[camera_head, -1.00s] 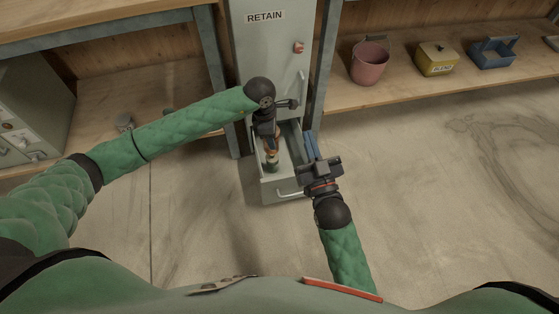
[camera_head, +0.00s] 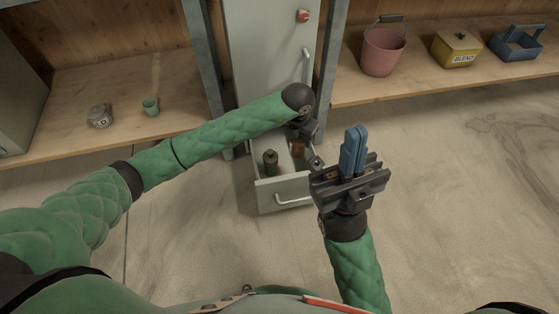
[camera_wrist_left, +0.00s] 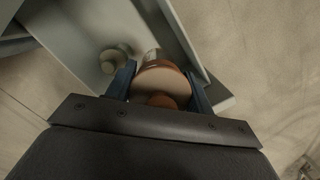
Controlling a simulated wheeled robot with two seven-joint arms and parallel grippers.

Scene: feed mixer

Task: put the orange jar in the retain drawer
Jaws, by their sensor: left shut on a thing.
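The retain drawer (camera_head: 284,195) is pulled open at the foot of the grey cabinet. My left gripper (camera_head: 301,146) reaches into it and is shut on the orange jar (camera_head: 297,149), at the drawer's right side. In the left wrist view the jar (camera_wrist_left: 161,80) sits between the two blue fingers of my left gripper (camera_wrist_left: 160,88). Whether the jar touches the drawer floor is unclear. My right gripper (camera_head: 352,150) is in front of the drawer's right side, blue fingers together, with nothing visible in it.
A labelled jar (camera_head: 99,116) and green cup (camera_head: 151,107) are on the left shelf. A pink bucket (camera_head: 383,50) and yellow box (camera_head: 456,49) stand right.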

